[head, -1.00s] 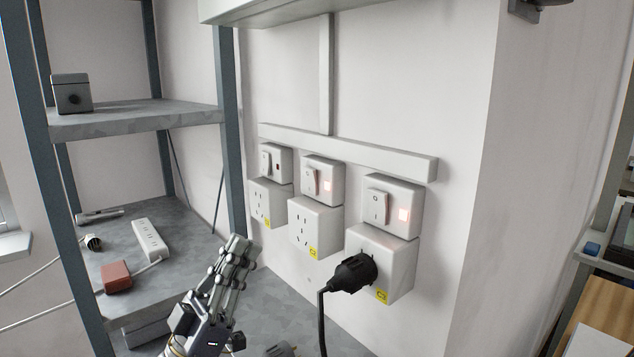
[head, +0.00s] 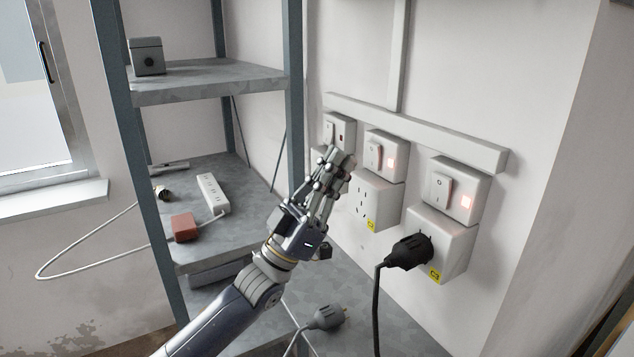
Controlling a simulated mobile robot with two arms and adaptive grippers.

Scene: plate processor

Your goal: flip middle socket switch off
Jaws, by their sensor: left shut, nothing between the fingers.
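The middle socket switch (head: 375,155) is a white rocker on a white switch box (head: 397,144) on the wall. The red light beside the rocker is lit. Below it is the middle socket box (head: 366,201) with a yellow label, nothing plugged in. My left gripper (head: 341,160) is shut and empty. In the picture it lies just left of the middle switch, in front of the left socket, which it mostly hides. I cannot tell its exact distance from the wall. My right gripper is not in view.
The right switch box (head: 473,186) is also lit, and a black plug (head: 408,252) sits in the socket below it. The left switch box (head: 339,131) shows no red light. A grey shelf unit (head: 210,82) stands left. A loose grey plug (head: 328,317) lies on the lower surface.

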